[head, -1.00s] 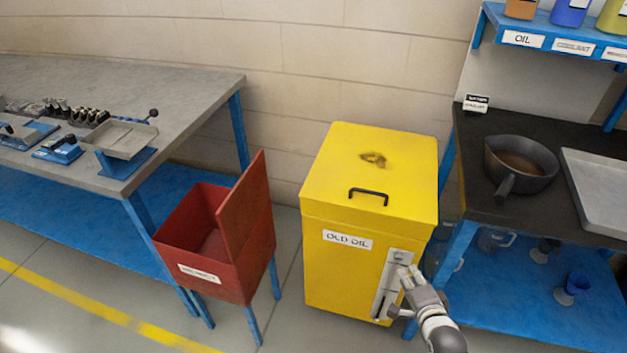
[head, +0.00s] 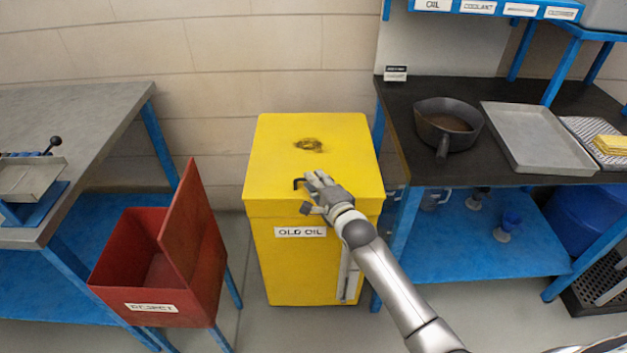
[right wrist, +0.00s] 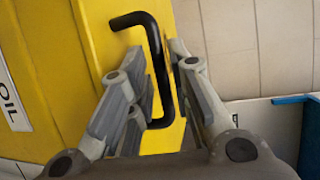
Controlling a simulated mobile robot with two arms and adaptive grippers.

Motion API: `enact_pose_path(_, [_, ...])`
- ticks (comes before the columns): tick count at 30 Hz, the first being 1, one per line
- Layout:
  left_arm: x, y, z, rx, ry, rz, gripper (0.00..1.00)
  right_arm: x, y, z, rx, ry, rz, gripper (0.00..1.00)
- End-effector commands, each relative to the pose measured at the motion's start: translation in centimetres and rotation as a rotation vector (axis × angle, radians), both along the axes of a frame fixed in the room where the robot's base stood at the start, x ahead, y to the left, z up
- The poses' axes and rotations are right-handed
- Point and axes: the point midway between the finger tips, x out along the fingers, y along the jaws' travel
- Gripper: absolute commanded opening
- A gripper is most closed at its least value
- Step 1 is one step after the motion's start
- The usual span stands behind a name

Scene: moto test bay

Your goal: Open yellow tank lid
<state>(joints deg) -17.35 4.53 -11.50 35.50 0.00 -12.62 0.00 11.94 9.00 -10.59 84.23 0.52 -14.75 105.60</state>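The yellow tank (head: 285,265), labelled OLD OIL, stands on the floor with its yellow lid (head: 345,150) down flat. A black bar handle (head: 297,183) sits near the lid's front edge, partly hidden by my right gripper (head: 312,192). In the right wrist view, the black handle (right wrist: 158,60) runs between the two grey fingers of my right gripper (right wrist: 162,85). The fingers are apart, one on each side of the bar, with small gaps visible. I cannot tell whether either finger touches it. My left gripper is not in view.
A red bin (head: 150,265) with a raised lid stands left of the tank. A grey workbench (head: 80,110) is farther left. A black-topped bench (head: 420,175) with a pan (head: 447,125) and a tray (head: 535,135) stands close on the right. The wall is behind.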

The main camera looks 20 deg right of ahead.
Motion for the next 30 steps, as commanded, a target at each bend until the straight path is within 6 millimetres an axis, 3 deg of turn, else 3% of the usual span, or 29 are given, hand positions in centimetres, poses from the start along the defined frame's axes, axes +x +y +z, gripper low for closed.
enact_pose_path(6, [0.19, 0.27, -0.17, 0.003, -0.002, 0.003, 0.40, 1.37, 0.16, -0.24, 0.000, -0.001, 0.000, 0.19])
enact_pose_path(15, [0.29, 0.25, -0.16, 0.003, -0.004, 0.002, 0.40, 1.48, 0.20, -0.24, 0.000, 0.000, 0.000, 0.19])
enact_pose_path(20, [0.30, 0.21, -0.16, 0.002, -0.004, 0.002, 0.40, 1.47, 0.19, -0.25, 0.000, 0.000, 0.000, 0.00])
enact_pose_path(30, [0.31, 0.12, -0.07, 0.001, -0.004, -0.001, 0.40, 1.46, 0.18, -0.20, 0.000, 0.001, 0.000, 0.00])
